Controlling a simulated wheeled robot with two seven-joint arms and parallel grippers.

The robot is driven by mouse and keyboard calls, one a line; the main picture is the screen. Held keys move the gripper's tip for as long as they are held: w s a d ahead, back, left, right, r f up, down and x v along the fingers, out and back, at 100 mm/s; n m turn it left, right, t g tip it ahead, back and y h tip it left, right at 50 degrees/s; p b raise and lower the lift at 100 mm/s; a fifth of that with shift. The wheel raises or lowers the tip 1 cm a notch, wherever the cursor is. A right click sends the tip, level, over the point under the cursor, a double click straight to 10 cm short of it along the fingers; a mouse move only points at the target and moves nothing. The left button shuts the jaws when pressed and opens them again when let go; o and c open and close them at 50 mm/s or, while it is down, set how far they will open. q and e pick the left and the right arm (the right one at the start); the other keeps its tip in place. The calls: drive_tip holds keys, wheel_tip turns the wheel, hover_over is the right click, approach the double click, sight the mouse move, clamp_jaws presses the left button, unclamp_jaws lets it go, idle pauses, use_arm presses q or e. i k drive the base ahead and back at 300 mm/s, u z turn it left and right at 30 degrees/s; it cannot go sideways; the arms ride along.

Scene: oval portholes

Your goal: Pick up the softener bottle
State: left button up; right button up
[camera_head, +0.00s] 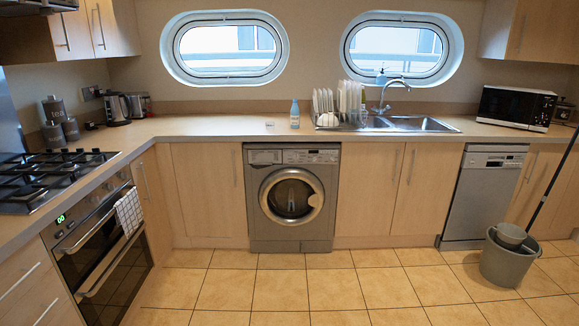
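A small light-blue bottle (294,114), which looks like the softener bottle, stands upright on the beige countertop (225,127). It is at the back of the counter, above the washing machine (291,200) and left of the dish rack. Nothing covers it in the head view. Its label is too small to read. Neither of my grippers shows in this view.
A dish rack with plates (340,105) and a sink (410,124) with a tap are right of the bottle. A grey bucket (510,262) with a mop stands at right. The tiled floor (300,285) before the washing machine is clear.

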sight(294, 111)
drive_tip(key=z, duration=0.05)
drive_tip(key=i, duration=4)
drive_tip(key=u, duration=0.05)
